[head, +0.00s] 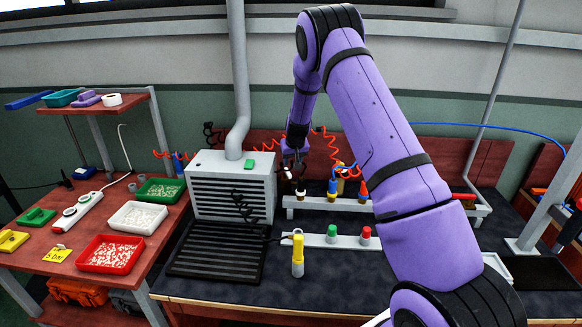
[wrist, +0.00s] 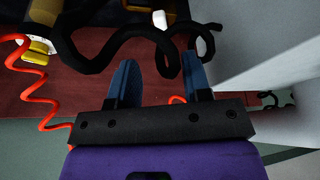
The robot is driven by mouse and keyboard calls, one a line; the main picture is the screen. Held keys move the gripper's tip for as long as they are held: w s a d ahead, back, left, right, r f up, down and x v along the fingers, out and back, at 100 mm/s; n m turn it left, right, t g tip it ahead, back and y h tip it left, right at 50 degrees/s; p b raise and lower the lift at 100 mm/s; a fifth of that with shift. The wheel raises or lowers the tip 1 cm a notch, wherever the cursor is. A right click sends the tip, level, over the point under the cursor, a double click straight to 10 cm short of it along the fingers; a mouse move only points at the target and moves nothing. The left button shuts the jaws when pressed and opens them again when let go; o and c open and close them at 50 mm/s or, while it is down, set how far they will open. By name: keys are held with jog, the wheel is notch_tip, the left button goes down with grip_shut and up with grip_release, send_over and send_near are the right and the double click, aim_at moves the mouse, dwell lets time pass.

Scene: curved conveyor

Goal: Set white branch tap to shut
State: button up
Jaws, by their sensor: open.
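My gripper (head: 293,164) points down over the back rail, just right of the grey slatted unit. In the wrist view my gripper (wrist: 160,63) shows two blue fingers apart with nothing held between them. A small white-topped piece (head: 300,193) stands at the left part of the back rail (head: 345,206), just below my gripper; it may be the white branch tap. A white part (wrist: 160,19) also shows beyond the fingers in the wrist view, partly hidden by a black hose. I cannot tell the tap's handle position.
A black hose (wrist: 110,45) crosses close to the fingertips. A red coiled hose (wrist: 28,90) hangs left of them. The grey slatted unit (head: 232,200) stands close on the left. Yellow (head: 297,252), green (head: 332,231) and red (head: 365,232) pieces stand along the front rail.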

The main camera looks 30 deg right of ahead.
aim_at(288, 173)
jog(key=shift+s+r, duration=0.25)
jog(key=shift+r, duration=0.4)
jog(key=shift+f, duration=0.1)
jog(key=c, duration=0.5)
jog(key=d+f+y, duration=0.2)
jog(key=d+f, duration=0.1)
jog(key=s+d+f+y, duration=0.1)
jog(key=d, duration=0.1)
jog(key=shift+s+d+f+n, duration=0.1)
jog(key=shift+d+f+n, duration=0.1)
jog(key=shift+f+n, duration=0.1)
grip_shut()
jog(key=d+r+t+y, duration=0.1)
jog(key=d+r+y, duration=0.2)
jog(key=d, duration=0.3)
jog(key=w+a+f, duration=0.5)
jog(key=a+f, duration=0.2)
jog(key=f, duration=0.1)
jog(key=shift+a+n, duration=0.2)
jog(key=shift+n, duration=0.1)
